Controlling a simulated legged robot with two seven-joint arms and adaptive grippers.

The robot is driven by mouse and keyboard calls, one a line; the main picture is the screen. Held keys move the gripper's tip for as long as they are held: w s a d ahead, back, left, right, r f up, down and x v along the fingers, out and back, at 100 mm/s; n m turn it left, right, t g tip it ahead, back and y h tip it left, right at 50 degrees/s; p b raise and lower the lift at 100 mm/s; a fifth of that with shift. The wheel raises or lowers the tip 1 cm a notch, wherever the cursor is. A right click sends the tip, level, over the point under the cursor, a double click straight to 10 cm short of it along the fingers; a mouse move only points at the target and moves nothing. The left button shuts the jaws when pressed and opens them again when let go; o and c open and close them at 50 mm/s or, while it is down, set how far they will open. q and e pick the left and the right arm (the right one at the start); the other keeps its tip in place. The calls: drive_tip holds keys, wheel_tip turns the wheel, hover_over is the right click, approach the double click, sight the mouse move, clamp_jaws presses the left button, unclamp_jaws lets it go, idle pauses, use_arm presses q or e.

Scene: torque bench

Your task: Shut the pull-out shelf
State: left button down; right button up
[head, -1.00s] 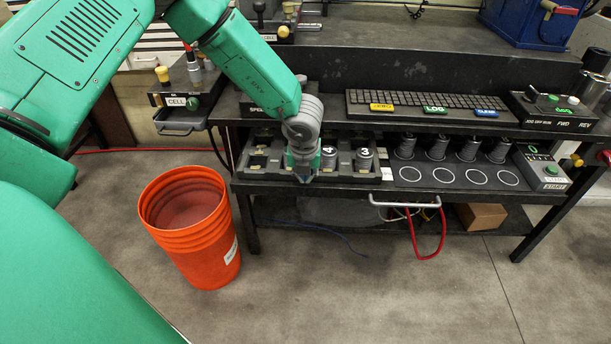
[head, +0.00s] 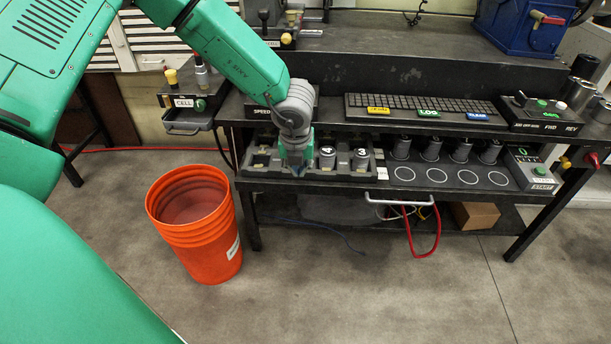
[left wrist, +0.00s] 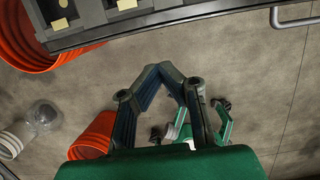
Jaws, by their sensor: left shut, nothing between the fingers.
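The dark pull-out shelf (head: 437,174) sticks out from under the bench top, so it stands open. It carries a tray of compartments (head: 330,174) at its left and several white circles in front of dark cylinders at its right. A pale bar handle (head: 385,204) is on its front. My left gripper (head: 297,168) is shut and empty at the shelf's left part, pointing down by the tray's front edge; I cannot tell whether it touches. In the left wrist view its fingers (left wrist: 172,78) show over the floor, with the shelf's front edge (left wrist: 130,35) and handle (left wrist: 299,20) above them. My right gripper is out of view.
An orange bucket (head: 195,225) stands on the floor at the shelf's front left. A START box (head: 530,168) sits at the shelf's right end. A keyboard (head: 425,107) and control box lie on the bench top. A red hose hangs below. Floor in front is clear.

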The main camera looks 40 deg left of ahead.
use_arm(q)
drive_tip(key=f+t+y, duration=0.1)
drive_tip(key=f+y, duration=0.1)
drive_tip(key=y, duration=0.1)
drive_tip(key=f+t+y+p, duration=0.1)
drive_tip(key=f+y, duration=0.1)
drive_tip(key=y, duration=0.1)
drive_tip(key=f+t+y+p, duration=0.1)
drive_tip(key=f+y, duration=0.1)
drive_tip(key=y, duration=0.1)
drive_tip(key=shift+w+a+f+m+t, duration=0.1)
drive_tip(key=shift+a+m+t, duration=0.2)
drive_tip(key=shift+a+t, duration=0.1)
drive_tip(key=s+d+f+t+h+p, duration=0.1)
drive_tip(key=s+d+f+t, duration=0.15)
drive_tip(key=d+t, duration=0.9)
drive_tip(key=g+b, duration=0.2)
drive_tip(key=b, duration=0.3)
approach(335, 178)
drive_tip(key=b+x, duration=0.6)
drive_tip(key=b, duration=0.7)
drive_tip(key=shift+w+r+b, duration=0.15)
drive_tip(key=shift+w+b, duration=0.05)
drive_tip(key=shift+b, duration=0.15)
drive_tip(key=shift+x, duration=0.75)
drive_tip(key=shift+a, duration=0.2)
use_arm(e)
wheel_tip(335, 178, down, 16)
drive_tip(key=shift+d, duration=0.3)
